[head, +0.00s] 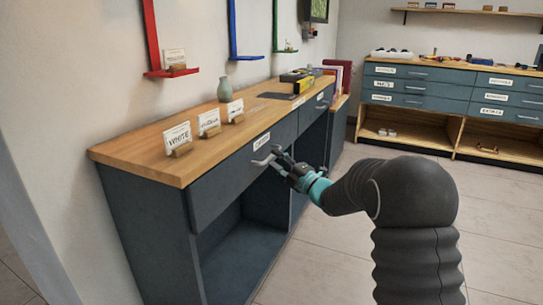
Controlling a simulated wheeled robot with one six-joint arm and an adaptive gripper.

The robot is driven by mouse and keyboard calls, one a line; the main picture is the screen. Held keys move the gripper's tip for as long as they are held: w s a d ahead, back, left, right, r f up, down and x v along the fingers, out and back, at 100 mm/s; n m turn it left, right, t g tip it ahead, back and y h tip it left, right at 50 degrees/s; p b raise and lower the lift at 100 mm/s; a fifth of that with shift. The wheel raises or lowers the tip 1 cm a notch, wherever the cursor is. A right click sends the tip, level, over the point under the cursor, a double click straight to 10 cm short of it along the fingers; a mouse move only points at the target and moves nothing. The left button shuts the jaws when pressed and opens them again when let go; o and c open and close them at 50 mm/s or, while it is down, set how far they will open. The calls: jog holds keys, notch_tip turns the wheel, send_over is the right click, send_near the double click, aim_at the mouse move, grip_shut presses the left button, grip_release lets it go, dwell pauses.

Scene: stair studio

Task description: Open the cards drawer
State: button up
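The dark blue-grey desk with a wooden top (125,152) runs along the left wall. Its near drawer (222,187) looks closed, its front flush with the desk. A small white label (261,141) sits high on that front; its print is too small to read surely. My gripper (264,156) is at the right part of this drawer front, just below the label. Its fingers look spread apart, with nothing visible held between them. The handle is hidden or blends with the fingers, so I cannot tell whether they touch it.
A second drawer (313,110) is farther along. A drawer cabinet (420,88) stands at the back right. The floor (320,225) right of the desk is clear.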

jog(key=shift+x, duration=1.45)
grip_shut()
